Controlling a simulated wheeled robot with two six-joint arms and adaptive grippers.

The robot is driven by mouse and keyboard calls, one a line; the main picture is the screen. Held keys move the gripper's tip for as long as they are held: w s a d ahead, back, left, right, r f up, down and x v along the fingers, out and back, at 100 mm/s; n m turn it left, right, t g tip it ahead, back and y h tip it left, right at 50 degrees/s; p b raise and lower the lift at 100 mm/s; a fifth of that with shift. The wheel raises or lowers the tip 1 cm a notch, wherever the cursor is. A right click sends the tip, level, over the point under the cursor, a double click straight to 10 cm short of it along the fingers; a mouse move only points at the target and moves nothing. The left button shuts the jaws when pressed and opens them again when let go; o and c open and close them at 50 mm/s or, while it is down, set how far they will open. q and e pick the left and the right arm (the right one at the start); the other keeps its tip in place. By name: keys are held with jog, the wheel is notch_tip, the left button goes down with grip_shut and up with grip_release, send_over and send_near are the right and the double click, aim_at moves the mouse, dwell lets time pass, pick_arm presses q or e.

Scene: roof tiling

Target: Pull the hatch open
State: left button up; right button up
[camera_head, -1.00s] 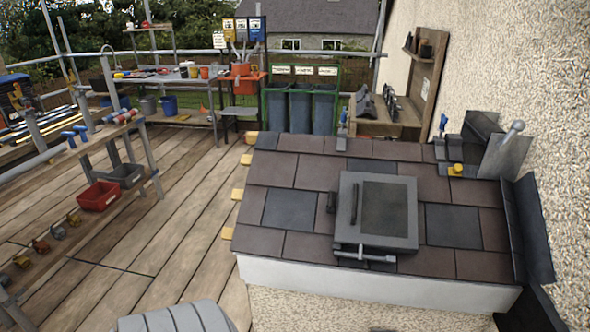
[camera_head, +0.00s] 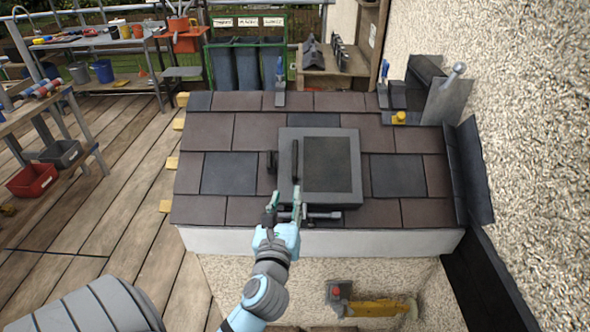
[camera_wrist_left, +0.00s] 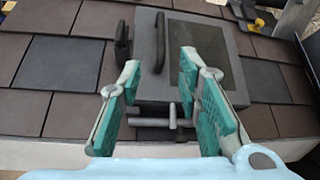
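The hatch (camera_head: 333,165) is a grey square frame with a darker panel, lying closed on the tiled roof. A dark bar handle (camera_head: 295,160) stands along its left side; it also shows in the left wrist view (camera_wrist_left: 160,42). A metal latch bar (camera_head: 318,215) lies at the hatch's front edge. My left gripper (camera_head: 285,206) is at the front left edge of the hatch, in front of the handle. In the left wrist view its teal-padded fingers are spread wide (camera_wrist_left: 158,90), with nothing gripped between them. My right gripper is not in view.
A dark block (camera_head: 271,162) sits just left of the hatch. Blue-handled tools (camera_head: 280,85) and a yellow item (camera_head: 399,118) rest along the roof's upper part. The rough wall (camera_head: 510,110) bounds the right side. Wooden decking (camera_head: 110,220) is open at left.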

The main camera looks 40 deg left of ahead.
aim_at(294, 169)
pick_arm(q)
jog(key=b+x, duration=0.1)
jog(key=x, duration=1.1)
jog(key=shift+w+f+b, duration=0.15)
jog(key=shift+w+b, duration=0.1)
jog(key=shift+b, duration=0.15)
jog(key=shift+w+a, duration=0.3)
jog(key=shift+w, duration=0.2)
jog(key=shift+c, duration=0.2)
grip_shut()
